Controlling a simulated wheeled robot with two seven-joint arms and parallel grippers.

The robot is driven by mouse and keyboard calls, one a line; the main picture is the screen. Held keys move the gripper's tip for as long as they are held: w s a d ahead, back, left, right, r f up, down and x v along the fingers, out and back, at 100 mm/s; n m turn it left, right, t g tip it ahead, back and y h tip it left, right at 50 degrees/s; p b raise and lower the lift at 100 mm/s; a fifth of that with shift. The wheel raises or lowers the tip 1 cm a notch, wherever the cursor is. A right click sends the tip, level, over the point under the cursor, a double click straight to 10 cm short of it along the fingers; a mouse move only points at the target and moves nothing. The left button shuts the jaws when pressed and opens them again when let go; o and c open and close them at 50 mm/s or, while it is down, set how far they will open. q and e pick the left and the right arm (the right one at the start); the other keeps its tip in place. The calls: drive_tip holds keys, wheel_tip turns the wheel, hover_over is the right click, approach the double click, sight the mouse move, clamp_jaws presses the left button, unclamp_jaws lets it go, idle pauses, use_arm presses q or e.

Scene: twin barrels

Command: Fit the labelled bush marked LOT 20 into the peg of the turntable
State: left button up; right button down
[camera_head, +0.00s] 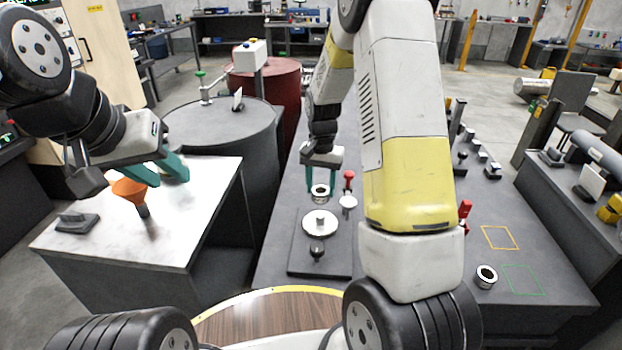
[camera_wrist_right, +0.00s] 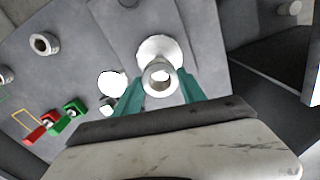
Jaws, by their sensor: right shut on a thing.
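My right gripper (camera_head: 322,182) is shut on a pale metal bush (camera_head: 320,191), a short ring with a dark bore in the head view. The bush also shows between the teal fingers in the right wrist view (camera_wrist_right: 160,78). No label can be read on it. The white round turntable (camera_head: 320,225) with its short upright peg (camera_head: 320,221) stands on a dark plate, just nearer than the held bush in the head view. In the wrist view the bush covers part of the turntable (camera_wrist_right: 159,45). My left gripper (camera_head: 158,172) is open, with its teal fingers apart above the white-topped table.
A second bush (camera_head: 486,276) stands on the right of the dark bench, beside green and yellow outlines. A black knob (camera_head: 317,250) stands before the turntable.

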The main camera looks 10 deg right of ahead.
idle(0.4)
hover_over(320, 216)
drive_tip(key=shift+d+f, duration=0.1)
drive_tip(key=shift+f, duration=2.7)
drive_tip(key=shift+f, duration=1.9)
drive_tip(key=c, duration=0.6)
unclamp_jaws()
drive_tip(key=shift+r, duration=0.1)
wheel_tip(320, 216, up, 8)
drive_tip(key=shift+f, duration=0.2)
